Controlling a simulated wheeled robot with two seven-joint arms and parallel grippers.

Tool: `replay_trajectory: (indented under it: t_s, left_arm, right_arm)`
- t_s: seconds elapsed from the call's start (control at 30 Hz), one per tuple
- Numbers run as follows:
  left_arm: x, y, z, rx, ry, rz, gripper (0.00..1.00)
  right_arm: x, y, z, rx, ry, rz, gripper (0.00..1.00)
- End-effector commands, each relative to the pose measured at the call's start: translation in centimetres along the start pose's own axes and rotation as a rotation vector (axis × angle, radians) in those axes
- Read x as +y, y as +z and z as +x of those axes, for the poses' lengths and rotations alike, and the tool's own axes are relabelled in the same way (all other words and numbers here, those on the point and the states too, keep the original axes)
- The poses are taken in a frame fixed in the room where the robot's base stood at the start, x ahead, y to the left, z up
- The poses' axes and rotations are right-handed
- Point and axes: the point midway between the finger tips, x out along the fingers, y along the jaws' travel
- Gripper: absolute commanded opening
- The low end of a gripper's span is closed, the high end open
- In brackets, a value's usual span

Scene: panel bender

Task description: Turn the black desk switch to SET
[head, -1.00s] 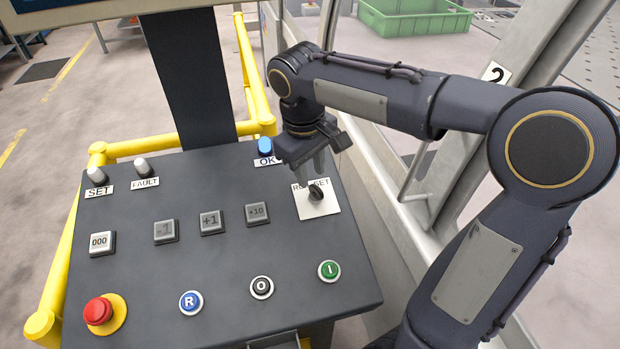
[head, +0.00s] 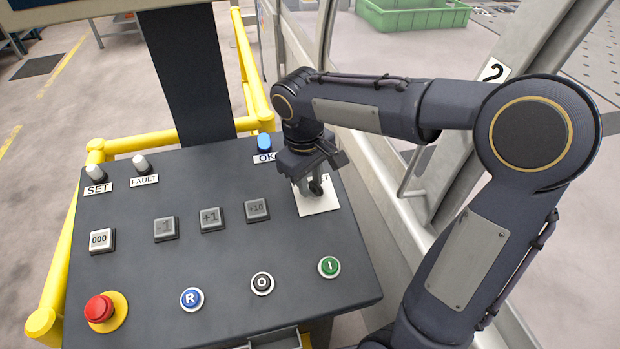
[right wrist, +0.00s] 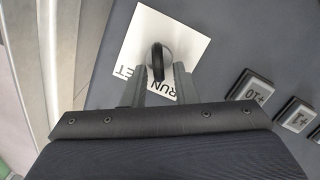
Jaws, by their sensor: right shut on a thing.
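The black desk switch (right wrist: 158,62) stands on a white plate (head: 318,206) at the right of the sloping desk. My right gripper (head: 314,186) is down over the plate, with its fingers on either side of the switch knob. In the right wrist view the fingers (right wrist: 160,75) are shut on the knob. The plate's lettering is partly covered; RUN and part of SET show upside down in the right wrist view. My left gripper is in no view.
The desk (head: 225,270) carries a blue OK button (head: 264,142), a +10 key (head: 257,210), a green I button (head: 329,266) and a red emergency button (head: 99,309). A yellow rail (head: 170,142) runs behind. A grey machine frame (head: 400,235) stands close on the right.

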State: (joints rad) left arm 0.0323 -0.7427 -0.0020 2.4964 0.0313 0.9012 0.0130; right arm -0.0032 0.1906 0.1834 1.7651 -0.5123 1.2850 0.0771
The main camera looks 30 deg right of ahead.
Motion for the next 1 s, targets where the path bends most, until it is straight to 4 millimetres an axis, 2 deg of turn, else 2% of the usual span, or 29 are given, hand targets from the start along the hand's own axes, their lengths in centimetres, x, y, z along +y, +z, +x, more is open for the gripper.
replay_trajectory:
  t_s: [0.37, 1.0]
  left_arm:
    - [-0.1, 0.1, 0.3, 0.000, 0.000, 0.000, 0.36]
    - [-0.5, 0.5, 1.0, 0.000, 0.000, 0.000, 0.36]
  right_arm:
    - [0.3, 0.1, 0.0, -0.001, -0.029, 0.147, 0.03]
    - [1.2, 0.5, 0.1, 0.000, -0.143, 0.719, 0.03]
